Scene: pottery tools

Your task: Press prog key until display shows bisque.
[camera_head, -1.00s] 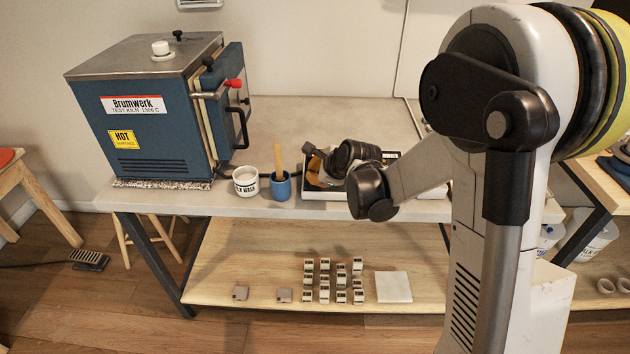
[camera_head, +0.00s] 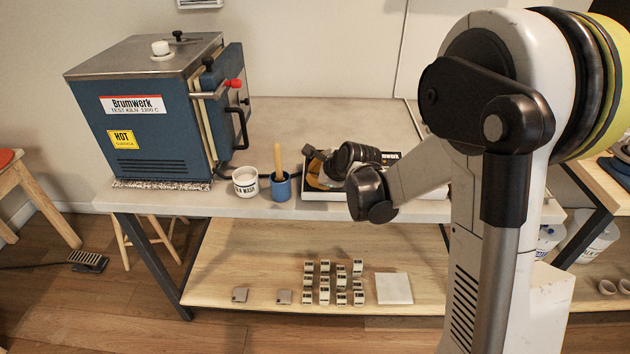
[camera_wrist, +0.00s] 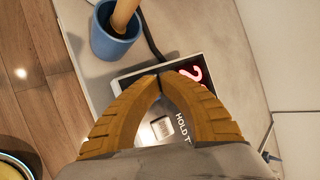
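The controller is a light box with a dark face (camera_head: 391,157), lying on the bench right of the kiln; my arm and gripper cover much of it. In the wrist view its face shows a red lit display (camera_wrist: 190,74), partly behind a finger, so I cannot read the word. The prog key cannot be told apart. My gripper (camera_wrist: 159,77) has ochre fingers with tips together, empty, over the controller; contact cannot be told. It also shows in the head view (camera_head: 316,172).
The blue kiln (camera_head: 150,110) stands on the bench at left. A white wash cup (camera_head: 245,182) and a blue cup (camera_head: 281,187) with a wooden handle stand close left of the controller. Several small cones blocks (camera_head: 324,283) and a white tile (camera_head: 394,288) lie on the lower shelf.

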